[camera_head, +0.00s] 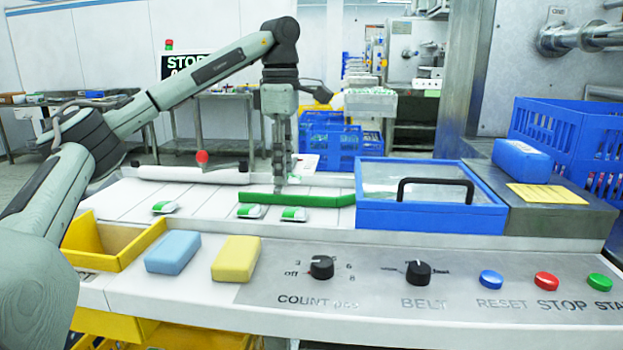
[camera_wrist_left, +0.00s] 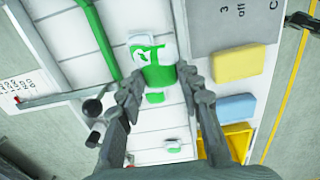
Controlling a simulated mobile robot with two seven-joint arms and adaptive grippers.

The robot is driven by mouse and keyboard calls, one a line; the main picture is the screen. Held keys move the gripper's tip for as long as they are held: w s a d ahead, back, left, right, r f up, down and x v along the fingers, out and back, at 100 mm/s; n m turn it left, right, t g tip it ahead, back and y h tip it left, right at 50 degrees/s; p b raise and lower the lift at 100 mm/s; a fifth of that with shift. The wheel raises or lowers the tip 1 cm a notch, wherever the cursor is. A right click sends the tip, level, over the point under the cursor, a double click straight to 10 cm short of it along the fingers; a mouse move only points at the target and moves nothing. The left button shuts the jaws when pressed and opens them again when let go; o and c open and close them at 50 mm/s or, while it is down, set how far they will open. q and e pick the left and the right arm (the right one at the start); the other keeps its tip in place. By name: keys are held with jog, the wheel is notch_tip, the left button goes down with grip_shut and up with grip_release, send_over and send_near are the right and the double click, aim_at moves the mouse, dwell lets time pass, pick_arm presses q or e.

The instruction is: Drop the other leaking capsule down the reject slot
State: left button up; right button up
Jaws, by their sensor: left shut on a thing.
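Similar small green-and-white pieces lie on the white surface: one at left (camera_head: 165,207), one in the middle (camera_head: 250,211) and one at right (camera_head: 293,214). I cannot make out a reject slot.
A blue-framed clear lid (camera_head: 370,213) with a black handle stands right of the belt. A yellow bin (camera_head: 95,260), a blue block (camera_head: 173,252) and a yellow block (camera_head: 236,259) are at front left. The control panel (camera_head: 370,285) runs along the front. A red-knobbed lever (camera_head: 202,157) stands behind.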

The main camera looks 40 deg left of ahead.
pick_arm(q)
jog(key=shift+s+a+r, duration=0.55)
jog(key=shift+s+r, duration=0.1)
jog(key=shift+s, duration=0.05)
jog(key=shift+s+a+p, duration=0.15)
jog(key=shift+p, duration=0.15)
pick_arm(e)
jog(key=shift+s+a+f, duration=0.1)
jog(key=shift+a+f, duration=0.1)
jog(key=shift+f, duration=0.9)
